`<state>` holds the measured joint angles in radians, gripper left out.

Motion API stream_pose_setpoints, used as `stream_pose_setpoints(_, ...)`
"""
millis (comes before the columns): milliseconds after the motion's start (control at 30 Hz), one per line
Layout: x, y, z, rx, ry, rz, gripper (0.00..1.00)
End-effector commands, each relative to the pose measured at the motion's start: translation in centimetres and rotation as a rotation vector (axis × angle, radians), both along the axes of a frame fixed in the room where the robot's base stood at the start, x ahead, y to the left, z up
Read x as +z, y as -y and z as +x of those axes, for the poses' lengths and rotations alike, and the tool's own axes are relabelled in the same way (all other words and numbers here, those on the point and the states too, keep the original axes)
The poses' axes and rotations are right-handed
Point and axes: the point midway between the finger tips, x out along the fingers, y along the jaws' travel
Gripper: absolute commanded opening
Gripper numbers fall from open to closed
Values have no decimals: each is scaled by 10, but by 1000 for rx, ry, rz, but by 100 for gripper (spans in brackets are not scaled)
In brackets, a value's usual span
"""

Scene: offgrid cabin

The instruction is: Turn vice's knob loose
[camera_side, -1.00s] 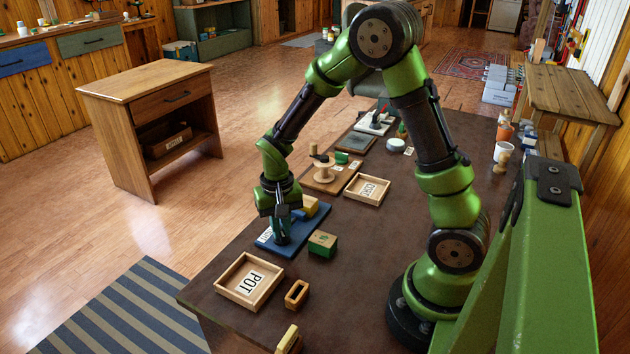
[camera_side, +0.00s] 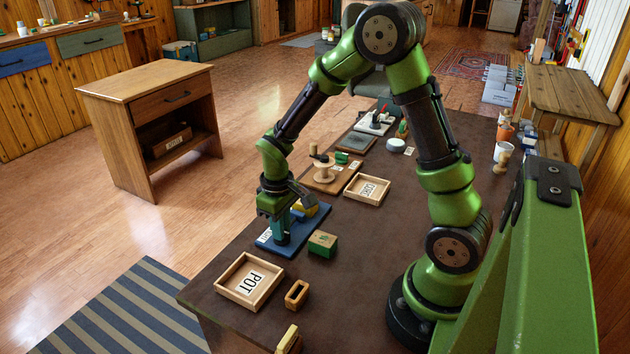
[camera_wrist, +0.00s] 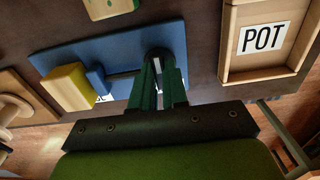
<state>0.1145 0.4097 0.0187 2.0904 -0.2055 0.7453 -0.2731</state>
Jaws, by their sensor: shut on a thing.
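The vice is a blue board (camera_side: 308,232) on the dark table, with a yellow block (camera_side: 311,208) on it; the board (camera_wrist: 110,50) also fills the upper middle of the wrist view. There the yellow block (camera_wrist: 68,88) stands beside a small blue upright piece (camera_wrist: 97,80). The vice's dark round knob (camera_wrist: 158,55) is at the board's end towards the POT tray. My gripper (camera_side: 281,241) points down at that end, and its green fingers (camera_wrist: 160,82) are shut on the knob. The fingers partly hide the knob and a white label on the board.
A wooden tray marked POT (camera_side: 226,290) lies close by at the front. A spool on a board (camera_side: 323,175) and another labelled tray (camera_side: 367,190) are behind.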

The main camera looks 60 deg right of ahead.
Motion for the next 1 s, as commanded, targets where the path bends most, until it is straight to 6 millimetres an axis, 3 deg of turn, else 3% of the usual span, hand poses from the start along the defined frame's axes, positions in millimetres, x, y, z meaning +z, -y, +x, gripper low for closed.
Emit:
stream_pose_setpoints(533, 1, 0, 0, 26, 0, 0, 0)
stream_pose_setpoints(567, 1, 0, 0, 26, 0, 0, 18)
stream_pose_setpoints(700, 1, 0, 0, 25, 0, 0, 39)
stream_pose_setpoints(1000, 2, 0, 0, 23, 1, 0, 39)
